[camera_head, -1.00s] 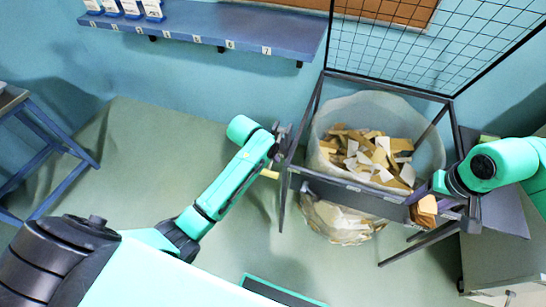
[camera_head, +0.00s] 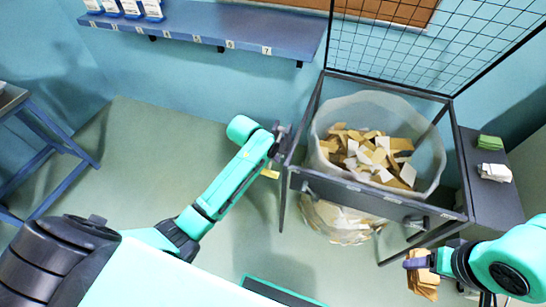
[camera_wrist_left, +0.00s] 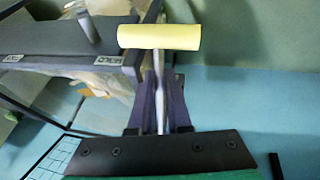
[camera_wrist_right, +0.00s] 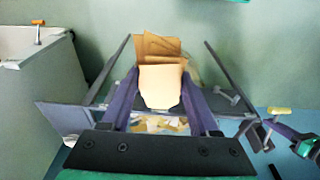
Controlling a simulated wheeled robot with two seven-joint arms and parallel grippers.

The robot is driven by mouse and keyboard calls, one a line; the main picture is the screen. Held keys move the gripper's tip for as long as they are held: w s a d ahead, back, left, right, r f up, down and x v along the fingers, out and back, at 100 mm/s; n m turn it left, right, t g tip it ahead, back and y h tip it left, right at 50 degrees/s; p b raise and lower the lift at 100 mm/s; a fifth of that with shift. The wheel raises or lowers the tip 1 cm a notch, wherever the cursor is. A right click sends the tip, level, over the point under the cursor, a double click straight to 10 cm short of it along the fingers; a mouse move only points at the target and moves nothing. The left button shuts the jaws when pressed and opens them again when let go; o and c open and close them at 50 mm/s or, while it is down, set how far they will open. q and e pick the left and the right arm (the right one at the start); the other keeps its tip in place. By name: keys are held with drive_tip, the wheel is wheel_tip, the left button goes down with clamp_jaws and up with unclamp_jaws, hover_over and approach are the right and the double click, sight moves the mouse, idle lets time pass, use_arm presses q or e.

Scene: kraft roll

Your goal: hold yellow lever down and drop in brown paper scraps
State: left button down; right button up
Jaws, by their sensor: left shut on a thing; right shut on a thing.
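The yellow lever (camera_head: 270,174) sticks out at the left side of the bin frame. In the left wrist view its yellow handle (camera_wrist_left: 160,37) tops a metal rod. My left gripper (camera_wrist_left: 163,95) is shut on that rod below the handle. My right gripper (camera_head: 418,264) is shut on a stack of brown paper scraps (camera_head: 424,284), in front of and to the right of the bin. The scraps also show between its fingers in the right wrist view (camera_wrist_right: 160,85). A clear bag (camera_head: 437,165) in a dark metal frame holds many brown and white scraps.
A grey side surface (camera_head: 485,209) right of the frame bears a green item (camera_head: 490,142) and a white one (camera_head: 495,172). A black wire mesh (camera_head: 400,50) stands behind the bag. A blue shelf (camera_head: 215,32) runs along the wall. Floor left of the frame is clear.

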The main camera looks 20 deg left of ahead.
use_arm(q)
drive_tip(key=shift+a, duration=0.35)
use_arm(e)
drive_tip(key=shift+w, duration=0.1)
use_arm(q)
drive_tip(key=shift+w+r, duration=0.2)
drive_tip(key=shift+r, duration=2.25)
drive_tip(key=c, duration=0.8)
unclamp_jaws()
use_arm(e)
drive_tip(key=shift+a, duration=0.1)
use_arm(q)
drive_tip(key=shift+s, duration=0.15)
use_arm(e)
drive_tip(key=shift+a+r, duration=0.1)
drive_tip(key=shift+a, duration=0.05)
use_arm(q)
drive_tip(key=shift+f, duration=0.1)
